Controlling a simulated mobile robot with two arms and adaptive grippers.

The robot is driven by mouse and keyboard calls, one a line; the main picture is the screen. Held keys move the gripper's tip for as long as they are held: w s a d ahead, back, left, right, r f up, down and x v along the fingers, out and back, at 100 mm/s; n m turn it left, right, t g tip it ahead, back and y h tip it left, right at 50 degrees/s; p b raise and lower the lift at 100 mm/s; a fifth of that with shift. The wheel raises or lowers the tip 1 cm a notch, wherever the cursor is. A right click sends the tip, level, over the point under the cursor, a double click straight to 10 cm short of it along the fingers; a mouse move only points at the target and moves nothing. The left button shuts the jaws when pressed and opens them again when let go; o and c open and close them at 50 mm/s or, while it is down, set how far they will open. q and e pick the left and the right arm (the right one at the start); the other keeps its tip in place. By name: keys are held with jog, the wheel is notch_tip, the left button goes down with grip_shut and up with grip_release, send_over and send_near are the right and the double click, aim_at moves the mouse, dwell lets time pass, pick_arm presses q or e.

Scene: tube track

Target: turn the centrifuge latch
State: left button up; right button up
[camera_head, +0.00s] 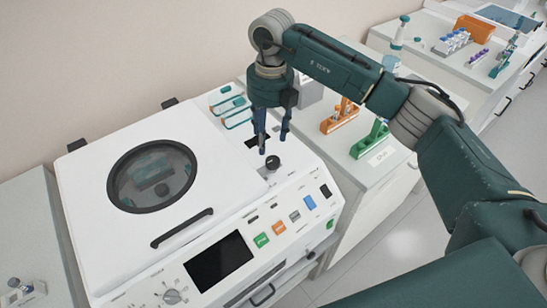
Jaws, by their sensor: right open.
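The white centrifuge (120,230) fills the left and middle of the head view. Its lid is down and has a round dark-rimmed window (152,176) and a black bar handle (182,228). The latch (272,163) is a small black knob on the top surface, right of the lid. My right gripper (272,143) points down just above and behind the knob in the picture, with its blue fingers open. Whether a finger touches the knob cannot be told. My left gripper is not in view.
A dark screen (218,262) and coloured buttons (278,227) are on the centrifuge's front panel. Orange (340,115) and green (370,139) racks stand on the counter to the right. Another bench with racks and an orange bin (474,28) is at the back right.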

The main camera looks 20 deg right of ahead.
aim_at(273, 160)
jog(key=shift+h, duration=0.3)
jog(key=f+p, duration=0.1)
jog(key=f, duration=0.2)
jog(key=d+f+p, duration=0.1)
jog(key=f, duration=0.2)
jog(key=f+p, duration=0.2)
jog(key=f, duration=0.1)
jog(key=shift+d+f, duration=0.25)
jog(key=shift+f, duration=0.4)
jog(key=shift+w, duration=0.1)
jog(key=c, duration=1.1)
jog(key=shift+c, duration=0.2)
